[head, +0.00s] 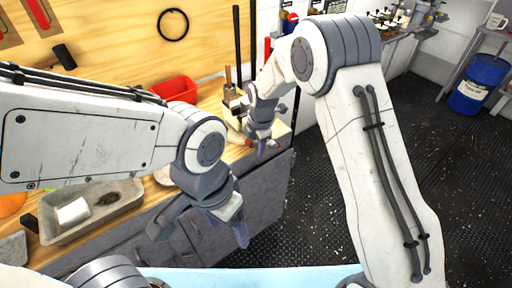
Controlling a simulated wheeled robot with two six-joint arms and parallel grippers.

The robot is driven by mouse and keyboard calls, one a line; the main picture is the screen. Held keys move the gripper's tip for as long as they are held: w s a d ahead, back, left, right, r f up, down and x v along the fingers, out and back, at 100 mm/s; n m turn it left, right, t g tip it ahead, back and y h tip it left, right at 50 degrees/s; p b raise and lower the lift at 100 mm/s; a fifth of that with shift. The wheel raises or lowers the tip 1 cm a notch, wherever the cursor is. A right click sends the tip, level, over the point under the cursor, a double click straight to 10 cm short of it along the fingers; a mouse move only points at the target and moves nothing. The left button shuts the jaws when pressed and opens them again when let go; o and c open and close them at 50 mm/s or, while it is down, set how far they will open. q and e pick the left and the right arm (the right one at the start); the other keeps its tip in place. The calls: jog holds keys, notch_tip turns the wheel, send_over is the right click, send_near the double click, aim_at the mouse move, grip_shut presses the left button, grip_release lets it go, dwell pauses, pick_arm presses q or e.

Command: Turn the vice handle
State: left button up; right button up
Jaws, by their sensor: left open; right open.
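My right gripper (262,143) is over the right end of the wooden workbench (283,128), pointing down, its jaws open. It covers much of that corner, and I cannot clearly make out the vice or its handle. A dark and tan object (234,103) with an upright wooden part stands just left of the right gripper; I cannot tell whether it belongs to the vice. Small orange-brown bits show beside the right fingers. My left gripper (200,232) is open and empty, low in front of the grey bench cabinet (268,195).
A red bin (174,90) stands at the back of the bench. A grey tray (75,230) with a white block and a dark item lies at left. A blue barrel (478,85) stands at far right. The dark riveted floor (310,215) is mostly clear.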

jog(key=shift+f, duration=0.35)
grip_shut()
dwell(1.2)
